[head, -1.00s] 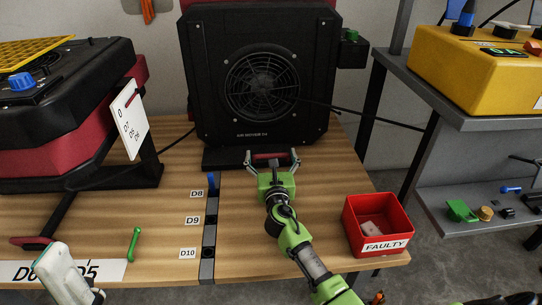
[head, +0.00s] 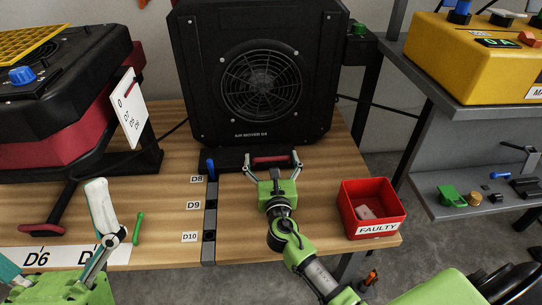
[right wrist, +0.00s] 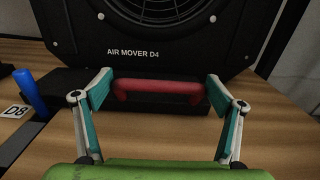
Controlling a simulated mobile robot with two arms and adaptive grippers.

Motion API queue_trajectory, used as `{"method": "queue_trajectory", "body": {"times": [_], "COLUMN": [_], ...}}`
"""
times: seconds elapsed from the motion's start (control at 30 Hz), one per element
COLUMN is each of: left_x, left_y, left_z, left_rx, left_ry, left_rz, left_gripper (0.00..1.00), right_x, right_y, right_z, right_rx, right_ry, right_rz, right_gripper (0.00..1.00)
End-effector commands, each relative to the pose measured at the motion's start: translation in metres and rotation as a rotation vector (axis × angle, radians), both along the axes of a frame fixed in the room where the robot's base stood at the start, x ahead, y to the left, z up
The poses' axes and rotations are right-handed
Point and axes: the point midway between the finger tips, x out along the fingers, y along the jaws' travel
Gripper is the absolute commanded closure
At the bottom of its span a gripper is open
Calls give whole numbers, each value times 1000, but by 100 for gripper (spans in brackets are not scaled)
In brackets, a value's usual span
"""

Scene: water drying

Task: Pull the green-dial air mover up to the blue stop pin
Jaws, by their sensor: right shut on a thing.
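The air mover (head: 262,88) is a large black fan box, labelled AIR MOVER D4 in the right wrist view (right wrist: 146,52). Its green dial (head: 358,29) sticks out at its right side. The red handle (head: 271,160) is on the front of its base. My right gripper (head: 272,165) is shut on this handle, a finger at each end (right wrist: 158,90). The blue stop pin (head: 211,168) stands upright in a dark strip by label D8, close to the base's front left corner; I cannot tell whether they touch. My left gripper (head: 104,222) is at lower left, its jaws unclear.
A red FAULTY bin (head: 371,209) stands on the table's right. A black and red machine (head: 65,115) fills the left, with a green rod (head: 137,228) in front. A grey shelf (head: 440,195) with a yellow box (head: 478,60) stands at right. Holes D9 and D10 are in the strip.

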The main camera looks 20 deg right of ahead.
Motion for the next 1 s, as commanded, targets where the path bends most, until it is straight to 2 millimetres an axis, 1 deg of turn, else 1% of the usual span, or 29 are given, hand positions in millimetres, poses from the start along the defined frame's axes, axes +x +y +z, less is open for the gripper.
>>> {"method": "queue_trajectory", "body": {"times": [0.07,0.1,0.13,0.4,0.53,0.67,0.8,1.0], "left_x": [0,0,0,0,0,0,0,0], "left_y": [0,0,0,0,0,0,0,0], "left_z": [0,0,0,0,0,0,0,0], "left_rx": [0,0,0,-1,0,0,-1,-1], "left_ry": [0,-1,-1,-2,-2,-2,-2,-2], "left_rz": [0,0,0,-1,-1,-1,-1,-1], "left_gripper": [0,0,0,0,0,0,0,0], "right_x": [0,0,0,0,-8,-30,-60,-95], "right_y": [0,0,0,0,3,10,19,31], "right_z": [0,0,0,0,0,-1,-2,-1], "right_rx": [-1,-1,-1,0,0,1,0,1], "right_ry": [1,0,0,0,0,2,4,3], "right_rz": [0,0,0,0,0,1,2,1], "right_gripper": [52,8,0,0,0,0,0,0]}}
